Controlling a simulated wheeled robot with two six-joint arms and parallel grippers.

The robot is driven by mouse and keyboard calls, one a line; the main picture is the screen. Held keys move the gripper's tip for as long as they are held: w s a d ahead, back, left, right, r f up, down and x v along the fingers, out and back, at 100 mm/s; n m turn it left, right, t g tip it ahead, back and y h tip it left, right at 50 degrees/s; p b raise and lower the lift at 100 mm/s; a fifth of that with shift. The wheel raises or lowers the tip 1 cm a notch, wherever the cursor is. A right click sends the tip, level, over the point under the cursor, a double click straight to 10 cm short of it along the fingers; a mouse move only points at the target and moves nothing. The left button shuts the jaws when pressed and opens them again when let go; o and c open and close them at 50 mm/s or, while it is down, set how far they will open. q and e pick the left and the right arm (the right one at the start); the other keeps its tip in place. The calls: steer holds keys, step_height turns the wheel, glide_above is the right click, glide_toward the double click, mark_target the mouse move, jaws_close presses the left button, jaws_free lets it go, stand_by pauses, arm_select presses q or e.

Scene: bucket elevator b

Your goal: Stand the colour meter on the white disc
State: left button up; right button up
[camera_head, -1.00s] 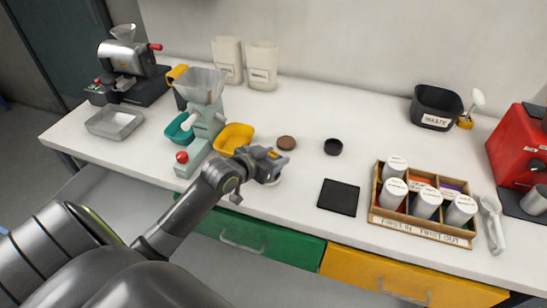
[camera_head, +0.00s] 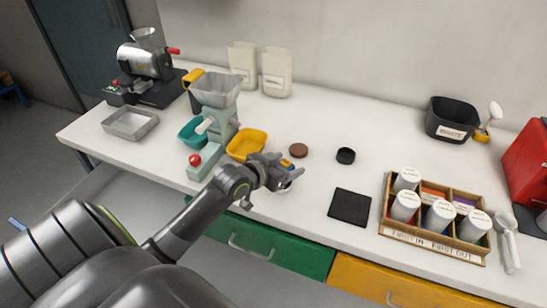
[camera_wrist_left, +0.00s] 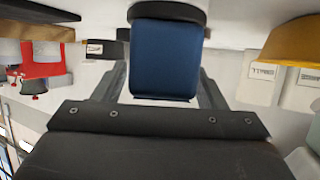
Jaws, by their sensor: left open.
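My left gripper (camera_head: 288,178) is open low over the counter's front part, left of the black square mat. In the left wrist view a blue block with a dark end, which looks like the colour meter (camera_wrist_left: 166,55), is between my open fingers (camera_wrist_left: 160,82). In the head view only a small yellow and dark part of the meter (camera_head: 287,163) shows behind the gripper. A sliver of the white disc (camera_head: 284,188) shows below the fingers. The gripper hides most of both, so I cannot tell whether the meter rests fully on the disc. My right gripper is out of view.
A yellow tray (camera_head: 247,144) and a pale green grinder (camera_head: 216,105) stand left of the gripper. A brown disc (camera_head: 299,150) and a black round cup (camera_head: 346,155) lie behind. The black mat (camera_head: 350,206) and a wooden jar box (camera_head: 434,216) are right.

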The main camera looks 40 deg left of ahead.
arm_select(q)
steer(key=v, duration=1.1)
steer(key=shift+s, duration=0.35)
steer(key=shift+r, duration=0.1)
steer(key=s+d+f+n+g+y, duration=0.1)
steer(key=s+d+f+g+y, duration=0.1)
steer(key=s+f+g, duration=0.6)
steer(key=s+d+f+n+g+y, duration=0.15)
steer(key=s+f, duration=0.35)
steer(key=s, duration=0.7)
step_height(320, 180, down, 25)
steer(key=a+g, duration=0.2)
steer(key=s+d+f, duration=0.1)
steer(key=s+f, duration=1.4)
steer(key=shift+d+f+g, duration=0.35)
steer(key=shift+f, duration=0.05)
